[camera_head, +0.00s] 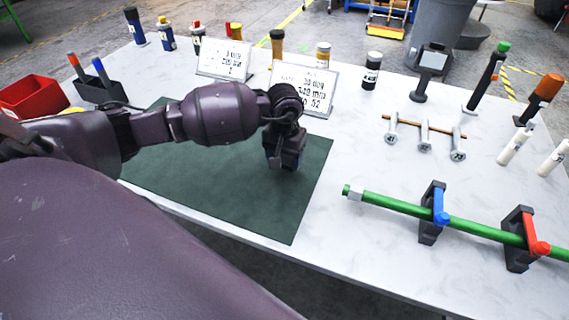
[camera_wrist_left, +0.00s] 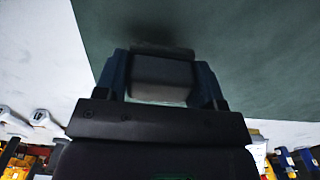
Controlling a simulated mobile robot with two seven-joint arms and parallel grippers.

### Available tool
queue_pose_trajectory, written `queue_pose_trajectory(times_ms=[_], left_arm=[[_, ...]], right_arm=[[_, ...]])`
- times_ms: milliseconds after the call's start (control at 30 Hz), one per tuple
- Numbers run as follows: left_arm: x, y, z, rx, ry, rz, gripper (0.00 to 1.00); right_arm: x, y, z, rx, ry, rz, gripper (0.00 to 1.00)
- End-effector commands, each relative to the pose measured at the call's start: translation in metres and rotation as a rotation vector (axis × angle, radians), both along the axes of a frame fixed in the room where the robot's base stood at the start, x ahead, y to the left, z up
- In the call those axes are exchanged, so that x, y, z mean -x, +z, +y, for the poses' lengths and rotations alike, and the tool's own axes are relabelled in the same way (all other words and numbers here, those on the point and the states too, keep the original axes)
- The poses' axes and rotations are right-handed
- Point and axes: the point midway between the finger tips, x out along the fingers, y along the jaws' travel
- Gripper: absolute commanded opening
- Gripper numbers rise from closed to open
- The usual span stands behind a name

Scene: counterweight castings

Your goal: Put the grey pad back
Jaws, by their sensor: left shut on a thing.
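My left gripper (camera_head: 284,160) is low over the right part of the dark green mat (camera_head: 225,205). In the left wrist view, its two blue fingers (camera_wrist_left: 162,78) are shut on a grey pad (camera_wrist_left: 160,74), a small block between them. A dark shadow falls on the mat just past the pad; I cannot tell whether the pad touches the mat. In the head view the pad is hidden by the gripper. My right gripper is not in view.
Two sign cards (camera_head: 303,88) and several bottles stand behind the mat. A red bin (camera_head: 32,98) is at the left. Bolts (camera_head: 424,134) lie right of the mat. A green rod (camera_head: 395,204) with blue and red clamps is at the front right. The mat's front is clear.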

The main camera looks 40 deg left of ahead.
Motion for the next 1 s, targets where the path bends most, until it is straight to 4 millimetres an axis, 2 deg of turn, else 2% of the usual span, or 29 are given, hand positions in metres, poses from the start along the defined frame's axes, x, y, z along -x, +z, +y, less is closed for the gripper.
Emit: queue_pose_trajectory(times_ms=[100, 200, 633, 667, 800, 1000], left_arm=[[0.0, -0.019, -0.001, 0.003, 0.001, 0.002, 0.41], [0.0, -0.027, 0.0, 0.001, 0.001, 0.002, 0.41], [0.0, -0.032, 0.0, 0.0, -0.001, 0.001, 0.41], [0.0, -0.031, 0.0, 0.0, -0.001, 0.001, 0.66], [0.0, -0.031, 0.0, 0.001, 0.0, 0.0, 0.87], [0.0, -0.03, 0.0, 0.001, 0.0, 0.0, 0.88]], right_arm=[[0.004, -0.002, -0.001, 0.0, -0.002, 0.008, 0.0], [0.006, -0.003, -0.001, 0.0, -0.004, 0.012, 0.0], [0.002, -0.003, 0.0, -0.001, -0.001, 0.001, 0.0], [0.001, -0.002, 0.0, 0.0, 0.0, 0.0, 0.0], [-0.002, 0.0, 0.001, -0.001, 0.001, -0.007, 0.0], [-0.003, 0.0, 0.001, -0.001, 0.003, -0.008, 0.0]])
